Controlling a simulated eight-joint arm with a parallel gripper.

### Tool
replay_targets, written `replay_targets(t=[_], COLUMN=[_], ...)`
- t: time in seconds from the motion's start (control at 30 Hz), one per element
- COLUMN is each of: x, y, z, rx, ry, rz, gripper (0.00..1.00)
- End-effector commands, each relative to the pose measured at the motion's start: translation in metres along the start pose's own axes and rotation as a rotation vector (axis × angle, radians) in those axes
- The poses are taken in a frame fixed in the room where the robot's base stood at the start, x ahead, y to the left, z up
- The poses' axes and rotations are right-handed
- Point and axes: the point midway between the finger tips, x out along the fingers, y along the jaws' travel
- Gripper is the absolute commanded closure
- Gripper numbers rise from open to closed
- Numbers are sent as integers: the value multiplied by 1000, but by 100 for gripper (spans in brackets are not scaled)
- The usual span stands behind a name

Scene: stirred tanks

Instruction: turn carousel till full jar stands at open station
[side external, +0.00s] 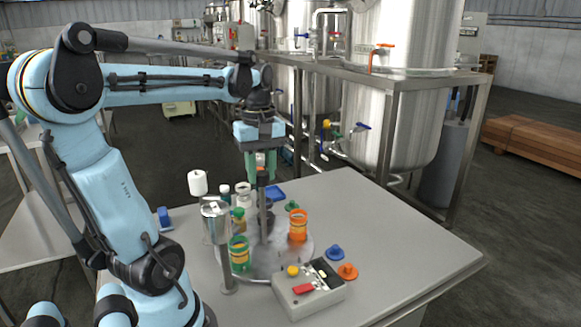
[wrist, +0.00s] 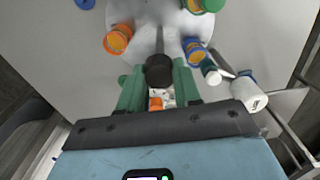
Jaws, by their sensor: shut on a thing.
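My gripper (side external: 262,168) points down with green fingers closed on the knob; the wrist view shows the black knob (wrist: 160,70) between the fingers. An orange jar (side external: 298,227) stands on the disc's right side and a green jar (side external: 239,254) at its front left. A white jar (side external: 244,196) stands behind the post. In the wrist view, a jar with orange and blue (wrist: 195,48) is also near the post. I cannot tell which jar is full, or which station is open.
A metal canister on a post (side external: 216,222) stands at the disc's left edge, beside a white cylinder (side external: 198,183). A control box (side external: 308,289) sits in front. Blue (side external: 336,254) and orange (side external: 348,271) lids lie at right. The table's right side is clear.

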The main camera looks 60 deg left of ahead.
Motion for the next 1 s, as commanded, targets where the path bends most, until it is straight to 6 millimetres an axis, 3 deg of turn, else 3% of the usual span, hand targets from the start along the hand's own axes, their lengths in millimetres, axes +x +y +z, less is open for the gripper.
replay_targets(t=[0.4,0.97,1.0], x=[0,0,0], y=[0,0,0], z=[0,0,0], rx=[-103,-117,-117], ry=[1,1,1], rz=[0,0,0], gripper=[100,100,63])
